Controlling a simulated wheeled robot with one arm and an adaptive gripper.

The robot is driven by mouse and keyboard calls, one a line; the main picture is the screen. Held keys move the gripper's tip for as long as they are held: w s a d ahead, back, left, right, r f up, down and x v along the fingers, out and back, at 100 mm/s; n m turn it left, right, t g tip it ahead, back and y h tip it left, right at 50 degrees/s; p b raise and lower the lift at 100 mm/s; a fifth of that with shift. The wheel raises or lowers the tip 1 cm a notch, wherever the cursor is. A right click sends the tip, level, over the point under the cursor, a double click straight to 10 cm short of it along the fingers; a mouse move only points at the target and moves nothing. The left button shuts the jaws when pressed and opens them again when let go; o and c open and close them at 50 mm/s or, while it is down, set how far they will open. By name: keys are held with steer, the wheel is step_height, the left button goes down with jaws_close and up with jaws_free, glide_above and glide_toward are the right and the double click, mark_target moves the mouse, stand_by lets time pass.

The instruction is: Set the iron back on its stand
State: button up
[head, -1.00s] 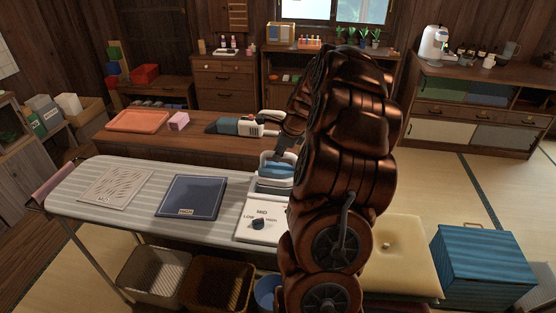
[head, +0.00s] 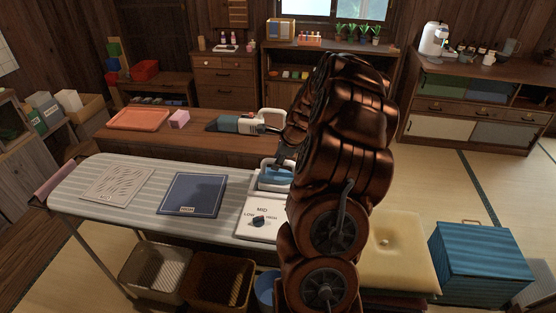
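A blue-and-white thing that looks like the iron (head: 272,179) is at the right part of the striped ironing board, behind the dial panel. My gripper (head: 284,157) reaches down to its upper side at the handle. My arm covers its right side. I cannot tell whether the fingers are closed on the handle, nor whether the iron rests on a surface or hangs just above it. A pale slotted plate (head: 117,186) and a dark blue square pad (head: 191,195) lie on the board to the left. I cannot tell which thing is the stand.
The dial panel (head: 259,231), marked LOW, MID and HIGH, sits in front of the iron. Baskets stand below.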

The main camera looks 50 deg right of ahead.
steer(key=shift+o, duration=0.5)
steer(key=shift+s+r, duration=0.1)
steer(key=shift+r, duration=0.35)
steer(key=a+b+v, duration=0.1)
steer(key=b+v, duration=0.2)
steer(key=v, duration=0.8)
steer(key=s+a+n+g+y, duration=0.1)
steer(key=s+a+n+g, duration=0.15)
steer(key=a+n, duration=0.75)
steer(key=s+a+n+g, duration=0.1)
steer(key=s+a+n, duration=0.25)
steer(key=a, duration=1.25)
steer(key=s+a+f+n+g, duration=0.1)
steer(key=s+a+n, duration=0.4)
steer(key=s+n, duration=0.2)
steer(key=s+a+f+n+g+h, duration=0.1)
steer(key=s+a+n, duration=0.5)
steer(key=s, duration=0.6)
steer(key=shift+s+f+n+g+h, duration=0.3)
steer(key=shift+f+n+g, duration=0.2)
steer(key=shift+n, duration=0.55)
